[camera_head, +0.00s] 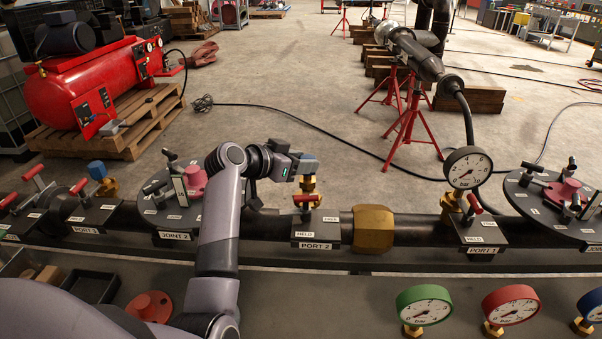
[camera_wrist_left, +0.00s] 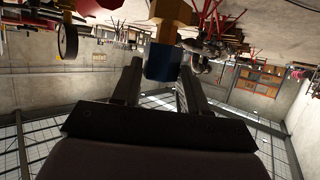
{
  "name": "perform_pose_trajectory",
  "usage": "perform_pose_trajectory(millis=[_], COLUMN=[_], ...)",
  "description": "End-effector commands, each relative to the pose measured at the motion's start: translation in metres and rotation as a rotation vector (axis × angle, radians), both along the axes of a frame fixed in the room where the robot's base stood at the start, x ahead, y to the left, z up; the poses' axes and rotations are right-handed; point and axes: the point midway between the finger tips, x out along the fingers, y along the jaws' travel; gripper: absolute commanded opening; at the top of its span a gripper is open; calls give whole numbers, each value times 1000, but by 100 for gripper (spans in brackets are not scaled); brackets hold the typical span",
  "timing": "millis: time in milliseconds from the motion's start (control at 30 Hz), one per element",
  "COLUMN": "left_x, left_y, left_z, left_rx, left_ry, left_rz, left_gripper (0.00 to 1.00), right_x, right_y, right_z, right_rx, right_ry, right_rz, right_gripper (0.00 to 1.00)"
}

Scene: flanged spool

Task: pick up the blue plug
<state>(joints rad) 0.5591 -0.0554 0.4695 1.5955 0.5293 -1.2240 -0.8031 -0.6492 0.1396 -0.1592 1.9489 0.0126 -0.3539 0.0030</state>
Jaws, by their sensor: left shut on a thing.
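A blue plug (camera_head: 311,167) sits on top of the brass fitting (camera_head: 308,187) at the port marked PORT 2. My left gripper (camera_head: 304,159) reaches it from the left and is shut on it, partly hiding it. In the left wrist view the blue plug (camera_wrist_left: 162,62) is between the two dark fingers, against the brass fitting (camera_wrist_left: 172,13). I cannot tell whether it is still seated there. A second blue plug (camera_head: 96,169) is on another brass fitting at the far left. My right gripper is not in view.
A black pipe line with a brass coupling (camera_head: 373,229) and a white gauge (camera_head: 468,168) runs across. The red-handled valve (camera_head: 306,199) is just below the plug. Green, red and blue gauges (camera_head: 424,305) lie in front. The floor behind is mostly open, crossed by a cable.

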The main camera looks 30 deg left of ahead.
Motion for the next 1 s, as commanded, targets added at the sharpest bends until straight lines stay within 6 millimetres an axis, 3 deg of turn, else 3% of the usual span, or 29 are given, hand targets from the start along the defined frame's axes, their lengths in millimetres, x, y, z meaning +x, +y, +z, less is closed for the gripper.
perform_pose_trajectory(millis=[33,300,500,733,1000], left_x=[1,0,0,0,0], left_y=[1,1,1,0,1], left_z=[15,83,125,153,161], left_rx=[5,5,2,1,0], left_ry=[-9,-9,-8,-5,-2], left_rz=[0,2,1,0,4], left_gripper=[5,5,5,5,5], right_x=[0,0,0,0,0], right_y=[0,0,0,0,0], right_z=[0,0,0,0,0], right_rx=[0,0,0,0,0], right_ry=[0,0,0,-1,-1], right_rz=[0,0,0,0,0], right_gripper=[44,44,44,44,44])
